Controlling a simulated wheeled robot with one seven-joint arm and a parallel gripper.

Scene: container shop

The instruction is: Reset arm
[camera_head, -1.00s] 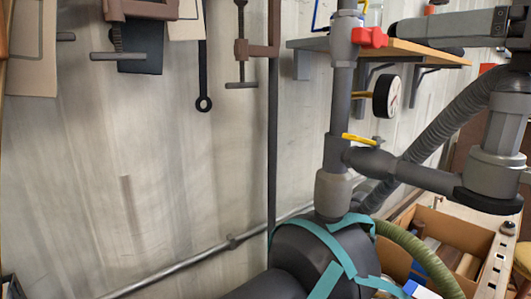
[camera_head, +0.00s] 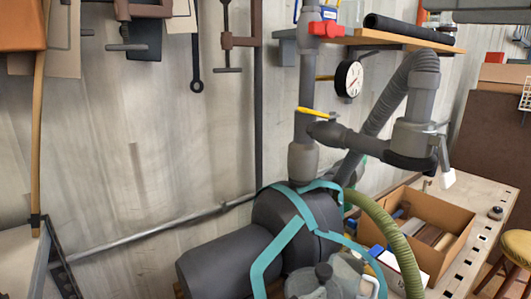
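My gripper is not in view. A dark grey bar at the top right edge (camera_head: 480,10) looks like part of my arm; its end is cut off by the frame. No object is seen held.
A dark pump (camera_head: 215,262) with teal straps, grey pipes, a gauge (camera_head: 348,79) and a green hose (camera_head: 396,240) fills the middle. An open cardboard box (camera_head: 460,222) sits on a workbench (camera_head: 480,190) at right. A wooden shelf (camera_head: 390,40) and hanging clamps line the wall.

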